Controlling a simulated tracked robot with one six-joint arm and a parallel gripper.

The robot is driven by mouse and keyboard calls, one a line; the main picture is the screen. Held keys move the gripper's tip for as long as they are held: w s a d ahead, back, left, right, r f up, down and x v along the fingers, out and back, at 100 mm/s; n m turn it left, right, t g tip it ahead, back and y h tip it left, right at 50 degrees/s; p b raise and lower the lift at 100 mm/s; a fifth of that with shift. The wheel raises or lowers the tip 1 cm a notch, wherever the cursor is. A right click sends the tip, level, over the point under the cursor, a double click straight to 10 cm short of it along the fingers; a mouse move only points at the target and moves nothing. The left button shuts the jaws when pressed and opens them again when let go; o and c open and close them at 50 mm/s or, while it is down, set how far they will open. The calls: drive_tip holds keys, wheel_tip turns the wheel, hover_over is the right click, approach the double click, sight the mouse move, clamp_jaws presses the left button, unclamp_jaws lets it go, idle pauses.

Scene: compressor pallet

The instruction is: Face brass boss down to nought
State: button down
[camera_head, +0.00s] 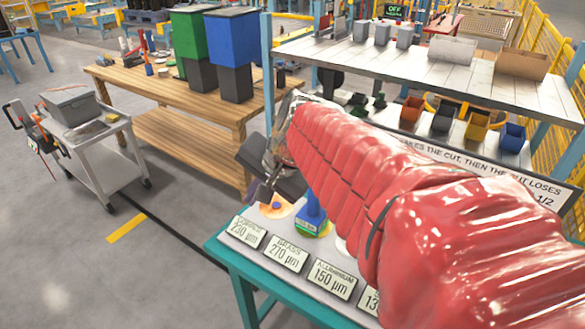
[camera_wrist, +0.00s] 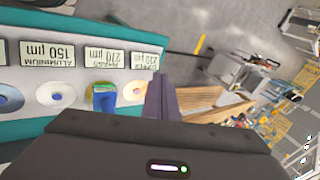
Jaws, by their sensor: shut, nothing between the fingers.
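A blue tool (camera_head: 312,212) with a green lower part stands upright on a yellow disc, behind the display reading BRASS 270 µm (camera_head: 287,255). That disc looks like the brass boss and is mostly hidden under the tool. In the wrist view the blue tool (camera_wrist: 104,98) stands left of my fingers, with the brass display (camera_wrist: 105,58) beyond it. My gripper (camera_wrist: 160,88) is shut and empty, apart from the tool, near the orange disc (camera_wrist: 133,91) of the copper station. In the head view the dark gripper body shows at the end of my red-sleeved arm.
Displays for copper (camera_head: 243,231) and aluminium (camera_head: 333,279) flank the brass one. A pale disc (camera_wrist: 56,94) lies at the aluminium station. A shelf with small bins (camera_head: 477,125) stands behind the bench. A wooden table (camera_head: 167,88) and a grey cart (camera_head: 92,140) stand to the left.

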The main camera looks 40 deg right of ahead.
drive_tip(key=w+d+m+t, duration=0.1)
drive_tip(key=w+d+m, duration=0.1)
drive_tip(key=d+m, duration=0.5)
drive_tip(key=w+d+r+m+t+h, duration=0.1)
drive_tip(key=d+m, duration=0.6)
drive_tip(key=d, duration=0.8)
drive_tip(key=shift+w+d+r+t, duration=0.3)
drive_tip(key=shift+w+t, duration=0.2)
drive_tip(key=shift+w, duration=0.55)
drive_tip(key=shift+f, duration=0.1)
drive_tip(key=shift+f, duration=4.35)
drive_tip(key=shift+f, duration=1.05)
drive_tip(key=shift+r, duration=1.15)
drive_tip(key=shift+r, duration=0.1)
